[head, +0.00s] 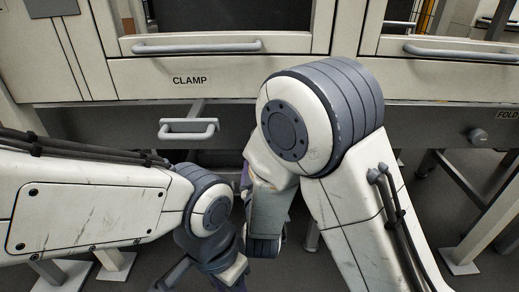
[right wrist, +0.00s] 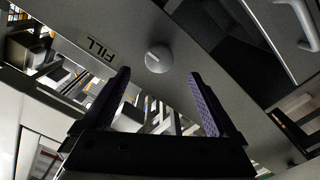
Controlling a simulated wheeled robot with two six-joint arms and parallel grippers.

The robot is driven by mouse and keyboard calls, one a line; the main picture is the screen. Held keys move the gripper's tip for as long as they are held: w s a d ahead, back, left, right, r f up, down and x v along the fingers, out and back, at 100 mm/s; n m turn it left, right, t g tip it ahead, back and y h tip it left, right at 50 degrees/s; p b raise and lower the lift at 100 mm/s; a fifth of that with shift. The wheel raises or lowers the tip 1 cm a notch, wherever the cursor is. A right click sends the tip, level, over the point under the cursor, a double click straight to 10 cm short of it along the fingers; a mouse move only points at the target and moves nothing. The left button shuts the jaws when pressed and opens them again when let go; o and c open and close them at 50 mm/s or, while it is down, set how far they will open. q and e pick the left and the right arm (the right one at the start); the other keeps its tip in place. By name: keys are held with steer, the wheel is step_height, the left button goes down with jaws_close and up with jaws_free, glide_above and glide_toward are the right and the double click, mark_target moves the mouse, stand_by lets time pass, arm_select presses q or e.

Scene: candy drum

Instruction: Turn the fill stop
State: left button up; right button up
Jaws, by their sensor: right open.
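The fill stop is a round light-grey knob (right wrist: 158,58) with a pale line across its face, on a dark grey beam in the right wrist view. The label FILL (right wrist: 98,48) is beside it. My right gripper (right wrist: 160,73) is open, its two purple-padded fingers pointing at the knob. The knob appears between and just past the fingertips, with nothing held. In the head view my right arm hides the knob and most of that gripper. My left gripper (head: 205,272) hangs low at the bottom edge, partly cut off, and its opening is unclear.
A CLAMP label (head: 190,80) sits on the cream panel, with a grey pull handle (head: 188,129) below. Another knob (head: 477,136) is on the beam at right by a FOLD label (head: 508,114). Bar handles (head: 197,47) cross the panels above. My two arms are close together.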

steer(key=w+b, duration=0.2)
steer(key=w, duration=0.8)
steer(key=c, duration=1.4)
steer(key=shift+r+n+p, duration=0.2)
steer(key=shift+n+p, duration=0.5)
steer(key=shift+p, duration=0.1)
steer(key=n+p, duration=0.3)
steer(key=n, duration=0.1)
steer(key=n+p, duration=0.3)
steer(key=p, duration=0.1)
steer(key=shift+s+d+r+n+p, duration=0.1)
steer(key=shift+r+n+p, duration=0.1)
steer(key=shift+n+p, duration=0.15)
steer(key=n+p, duration=0.3)
steer(key=n, duration=0.1)
steer(key=shift+n+p, duration=1.65)
steer(key=shift+n, duration=0.7)
